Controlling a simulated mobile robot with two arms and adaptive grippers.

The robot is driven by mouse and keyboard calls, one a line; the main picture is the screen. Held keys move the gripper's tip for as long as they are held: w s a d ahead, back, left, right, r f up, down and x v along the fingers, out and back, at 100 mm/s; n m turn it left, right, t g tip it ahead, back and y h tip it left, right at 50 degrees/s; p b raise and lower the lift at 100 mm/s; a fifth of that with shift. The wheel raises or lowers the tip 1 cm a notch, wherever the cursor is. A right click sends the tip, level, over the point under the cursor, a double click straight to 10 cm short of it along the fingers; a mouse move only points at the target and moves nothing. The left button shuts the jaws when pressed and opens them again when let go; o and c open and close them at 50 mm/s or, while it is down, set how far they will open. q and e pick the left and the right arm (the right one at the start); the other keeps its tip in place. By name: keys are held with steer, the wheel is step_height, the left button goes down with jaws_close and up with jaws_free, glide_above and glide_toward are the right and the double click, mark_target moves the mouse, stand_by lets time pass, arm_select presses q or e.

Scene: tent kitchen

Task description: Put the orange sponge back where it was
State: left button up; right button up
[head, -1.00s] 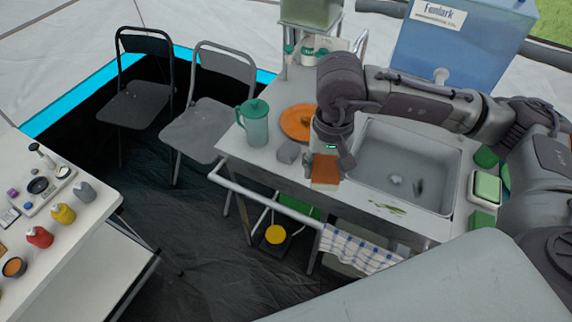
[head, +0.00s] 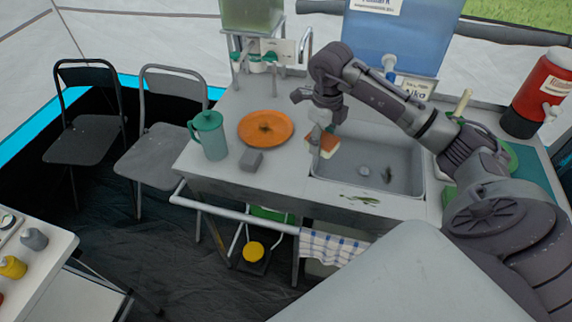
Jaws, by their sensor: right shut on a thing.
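The orange sponge (head: 329,146), with a pale layer along its edge, is held in my right gripper (head: 322,133) in the head view. The gripper is shut on it, pointing down, and holds it tilted by the left rim of the grey sink (head: 385,179). Whether the sponge touches the rim I cannot tell. My left gripper is out of view.
Left of the sink are a grey block (head: 251,160), an orange plate (head: 265,127) and a green lidded pitcher (head: 209,135). A blue water tank (head: 400,35) stands behind the sink. A checked towel (head: 335,248) hangs on the front rail. A red drink cooler (head: 540,95) is at right.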

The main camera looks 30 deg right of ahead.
steer(key=p, duration=0.2)
glide_above(286, 170)
step_height(286, 170, down, 5)
steer(key=shift+a+f, duration=0.1)
step_height(286, 170, down, 4)
steer(key=shift+r+p, duration=0.15)
steer(key=shift+p, duration=0.55)
steer(key=shift+f, duration=0.2)
steer(key=shift+f, duration=0.1)
steer(key=o, duration=1.2)
